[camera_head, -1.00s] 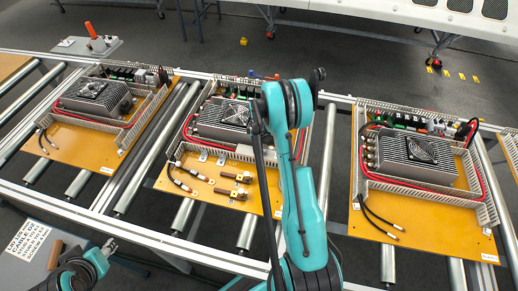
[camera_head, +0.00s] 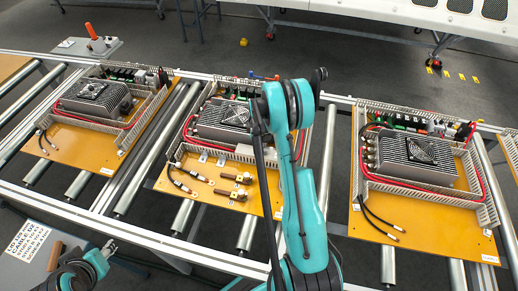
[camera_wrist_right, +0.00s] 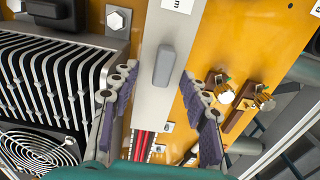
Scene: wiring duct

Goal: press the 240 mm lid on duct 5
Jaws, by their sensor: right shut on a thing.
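The lid (camera_wrist_right: 150,85) is a flat pale grey strip with a raised grey block on top and a white label at its far end. Red wires (camera_wrist_right: 146,146) show just below the lid's near end. I cannot tell whether the lid is seated; duct 5's number is not readable. In the head view my right arm hides its gripper over the middle board. My left gripper (camera_head: 106,248) is at the lower left, away from the boards; its opening is unclear.
The middle board (camera_head: 222,203) carries a finned grey unit (camera_head: 222,118), slotted ducts, cables and brass-coloured parts. Similar boards stand left (camera_head: 75,150) and right (camera_head: 410,225) on the roller conveyor (camera_head: 145,185). In the wrist view, the fins (camera_wrist_right: 55,80) lie close left of the gripper.

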